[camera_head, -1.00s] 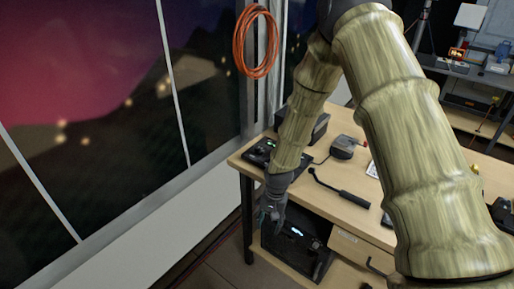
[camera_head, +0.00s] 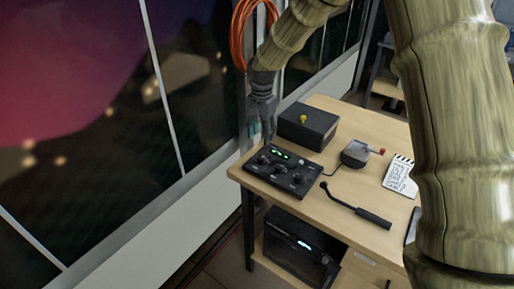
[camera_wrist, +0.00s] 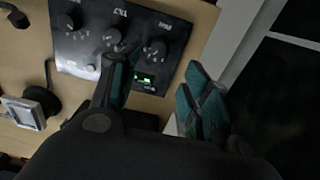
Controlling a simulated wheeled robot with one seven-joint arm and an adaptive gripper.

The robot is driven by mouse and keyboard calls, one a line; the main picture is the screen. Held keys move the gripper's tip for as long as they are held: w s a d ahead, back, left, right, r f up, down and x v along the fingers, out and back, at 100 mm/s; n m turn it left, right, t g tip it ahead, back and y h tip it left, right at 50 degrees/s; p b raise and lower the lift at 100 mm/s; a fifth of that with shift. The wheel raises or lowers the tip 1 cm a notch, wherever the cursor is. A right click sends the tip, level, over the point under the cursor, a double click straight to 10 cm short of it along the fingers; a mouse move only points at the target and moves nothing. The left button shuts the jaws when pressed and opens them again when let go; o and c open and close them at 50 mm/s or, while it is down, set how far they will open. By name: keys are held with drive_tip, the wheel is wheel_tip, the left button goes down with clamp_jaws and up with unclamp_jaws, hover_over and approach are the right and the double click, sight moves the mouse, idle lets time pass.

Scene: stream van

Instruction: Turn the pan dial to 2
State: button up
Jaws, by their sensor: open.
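The black control panel (camera_head: 284,170) with several knobs and a green-lit display lies at the left end of the wooden table. In the wrist view the panel (camera_wrist: 90,58) shows a row of three round dials: one at the left (camera_wrist: 68,23), one in the middle (camera_wrist: 112,36) and one at the right (camera_wrist: 156,48). Their labels and settings are too small to read surely, so I cannot tell which is the pan dial. My gripper (camera_head: 258,132) is open and empty, above and beside the panel's left end. In the wrist view my gripper (camera_wrist: 160,82) partly covers the panel near the display.
A black box (camera_head: 308,125) with a yellow knob stands behind the panel. A small device with a red-tipped lever (camera_head: 356,153), a black handle (camera_head: 358,207) and a clapperboard (camera_head: 400,176) are to the right on the table (camera_head: 330,222). The window wall is close on the left.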

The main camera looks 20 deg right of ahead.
sight(261, 157)
drive_tip(key=f+p, duration=0.1)
drive_tip(key=f, duration=0.4)
drive_tip(key=f+p, duration=0.1)
drive_tip(key=f, duration=0.2)
drive_tip(key=shift+s+p, duration=0.3)
drive_tip(key=shift+p, duration=0.05)
drive_tip(key=shift+w+f, duration=0.1)
drive_tip(key=shift+f, duration=1.05)
clamp_jaws()
